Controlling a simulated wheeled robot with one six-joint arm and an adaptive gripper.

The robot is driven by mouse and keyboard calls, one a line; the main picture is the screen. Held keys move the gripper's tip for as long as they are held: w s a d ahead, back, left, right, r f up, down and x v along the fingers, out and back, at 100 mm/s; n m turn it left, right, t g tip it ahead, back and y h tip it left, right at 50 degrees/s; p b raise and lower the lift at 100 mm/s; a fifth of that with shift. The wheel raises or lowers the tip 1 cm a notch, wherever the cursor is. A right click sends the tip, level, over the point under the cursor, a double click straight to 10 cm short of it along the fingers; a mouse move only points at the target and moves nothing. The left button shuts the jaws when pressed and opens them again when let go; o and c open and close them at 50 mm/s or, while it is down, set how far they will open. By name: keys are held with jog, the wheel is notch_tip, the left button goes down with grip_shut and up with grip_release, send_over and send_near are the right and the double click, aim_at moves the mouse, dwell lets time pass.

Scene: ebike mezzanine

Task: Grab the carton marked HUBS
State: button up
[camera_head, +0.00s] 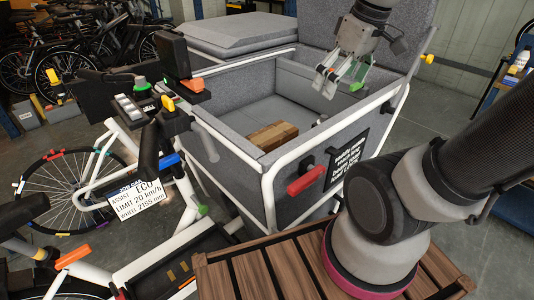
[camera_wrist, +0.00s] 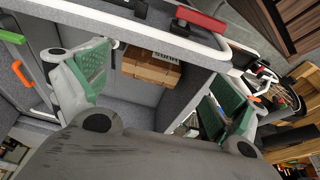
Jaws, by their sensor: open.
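A brown carton (camera_head: 272,136) lies on the floor of the grey cargo box, against the near wall. My gripper (camera_head: 341,84) hangs above the far right part of the cargo box, pointing down, apart from the carton. Its green-padded fingers are spread wide and empty in the wrist view (camera_wrist: 160,88).
The grey cargo box (camera_head: 238,84) has a white tube rim and high walls around the carton. A red handle (camera_head: 307,180) sits on its outside. A small dark item (camera_head: 320,121) lies near the right wall.

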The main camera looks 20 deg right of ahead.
jog(key=w+a+f+n+g+y, duration=0.1)
jog(key=w+a+f+n, duration=0.1)
jog(key=w+f+n, duration=0.3)
jog(key=w+a+f+n+g, duration=0.1)
jog(key=w+n, duration=0.2)
jog(key=w, duration=0.4)
jog(key=n+g+y, duration=0.2)
jog(key=n, duration=0.3)
send_over(267, 135)
jog(key=s+d, duration=0.3)
jog(key=s, duration=0.1)
notch_tip(267, 135, down, 8)
jog(key=w+f+n, duration=0.1)
jog(key=f, duration=0.2)
jog(key=w+a+f+n, duration=0.1)
jog(key=w+f+n, duration=0.1)
jog(key=f, duration=0.1)
jog(key=w+f+n, duration=0.1)
jog(key=f, duration=0.2)
jog(key=shift+w+a+f+n+g, duration=0.3)
jog(key=shift+w+a+n+g, duration=0.05)
jog(key=shift+a+n+g, duration=0.05)
jog(key=x, duration=0.7)
jog(key=shift+s+a+f, duration=0.1)
jog(key=shift+s+f, duration=0.1)
jog(key=shift+f, duration=0.05)
jog(key=c, duration=1.7)
jog(key=shift+s, duration=0.1)
jog(key=shift+c, duration=0.9)
jog(key=shift+r, duration=0.15)
